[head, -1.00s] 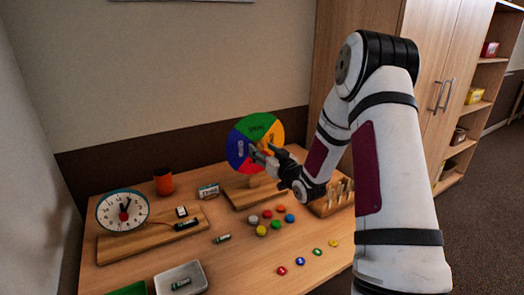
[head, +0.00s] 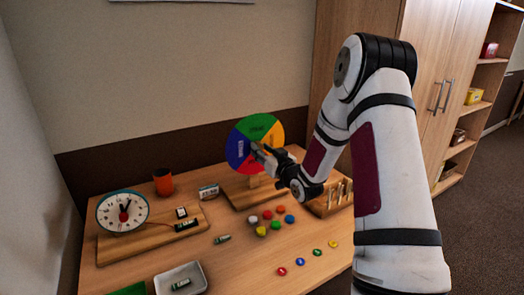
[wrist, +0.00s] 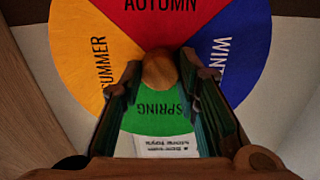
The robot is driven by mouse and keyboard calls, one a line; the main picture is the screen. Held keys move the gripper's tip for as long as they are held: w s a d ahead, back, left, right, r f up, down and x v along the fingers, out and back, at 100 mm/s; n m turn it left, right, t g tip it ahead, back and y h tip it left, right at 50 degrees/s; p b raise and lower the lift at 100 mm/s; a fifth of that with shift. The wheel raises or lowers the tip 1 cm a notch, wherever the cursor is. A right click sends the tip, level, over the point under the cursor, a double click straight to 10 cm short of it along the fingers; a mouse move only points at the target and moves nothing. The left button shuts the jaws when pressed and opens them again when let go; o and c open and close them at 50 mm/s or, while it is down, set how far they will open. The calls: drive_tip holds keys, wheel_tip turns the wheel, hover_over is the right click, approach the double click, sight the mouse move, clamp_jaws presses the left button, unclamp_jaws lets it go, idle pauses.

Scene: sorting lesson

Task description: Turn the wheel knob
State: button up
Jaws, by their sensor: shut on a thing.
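The season wheel (head: 258,128) stands upright on a wooden base at the back of the table, with green at the top, blue on the left and orange on the right. In the wrist view the wheel (wrist: 85,45) fills the picture, with its red, blue, green and yellow-orange quarters. The round wooden knob (wrist: 161,70) sits at the wheel's centre. My gripper (wrist: 162,80) has a finger on each side of the knob and is shut on it. In the head view my gripper (head: 260,150) covers the knob and part of the wheel's lower half.
A toy clock (head: 122,210) on a wooden board stands at the left. Several coloured counters (head: 276,224) lie in front of the wheel. A white tray (head: 203,280) is at the front. A wooden rack (head: 330,205) stands at the right.

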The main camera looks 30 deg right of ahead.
drive_tip(key=shift+m+p, duration=3.2)
drive_tip(key=shift+m, duration=5.4)
drive_tip(key=o, duration=1.2)
